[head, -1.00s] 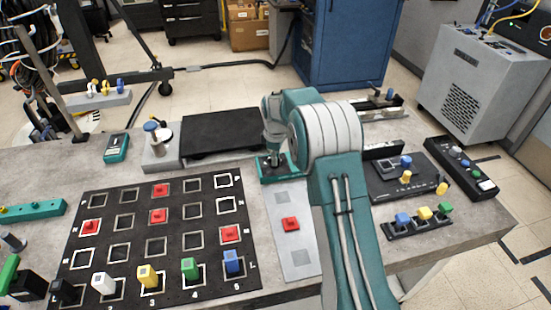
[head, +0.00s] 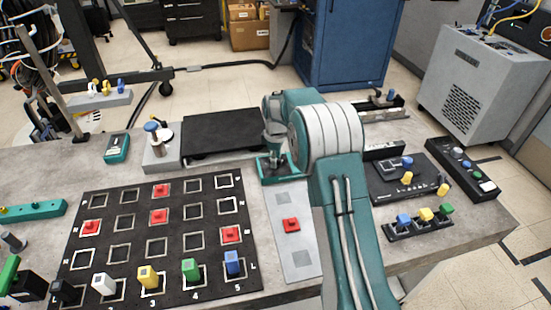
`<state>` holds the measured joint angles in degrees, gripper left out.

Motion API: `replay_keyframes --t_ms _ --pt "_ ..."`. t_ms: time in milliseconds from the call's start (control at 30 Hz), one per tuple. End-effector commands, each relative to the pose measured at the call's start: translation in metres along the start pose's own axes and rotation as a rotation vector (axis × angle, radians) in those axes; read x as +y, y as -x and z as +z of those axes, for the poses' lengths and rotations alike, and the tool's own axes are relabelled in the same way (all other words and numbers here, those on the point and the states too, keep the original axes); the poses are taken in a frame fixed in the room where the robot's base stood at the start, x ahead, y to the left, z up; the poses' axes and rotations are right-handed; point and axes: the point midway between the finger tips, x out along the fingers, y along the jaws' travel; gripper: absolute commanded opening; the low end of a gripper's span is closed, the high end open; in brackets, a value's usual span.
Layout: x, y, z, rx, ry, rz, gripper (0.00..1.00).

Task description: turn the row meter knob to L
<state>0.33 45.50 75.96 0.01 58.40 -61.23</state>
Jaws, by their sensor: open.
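A small teal box (head: 268,180) stands on the bench behind the grey strip, right of the black platform. I take it for the row meter, but its markings are too small to read. My gripper (head: 273,164) points down onto this box from above, its fingers open at its top. The knob is hidden by the gripper, so I cannot tell its setting or whether the fingers touch it. Another teal handheld device (head: 117,148) lies farther left.
A black grid board (head: 138,222) with red pieces and several coloured pegs along its front fills the left bench. A grey strip (head: 298,260) holds a red piece. The black platform (head: 222,133) stands left of my gripper. Black panels with coloured knobs (head: 420,228) lie right of my arm.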

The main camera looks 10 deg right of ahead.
Motion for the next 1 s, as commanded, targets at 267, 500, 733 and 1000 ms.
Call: replay_keyframes --t_ms 267,500,733,1000 --pt "0.001 0.035 -0.001 0.001 0.000 0.003 0.53" --pt "0.001 0.085 -0.002 0.001 0.000 0.004 0.53" --pt "0.001 0.114 -0.002 -0.001 0.000 0.001 0.53" --pt "0.001 0.119 -0.002 -0.001 0.000 0.000 0.53"
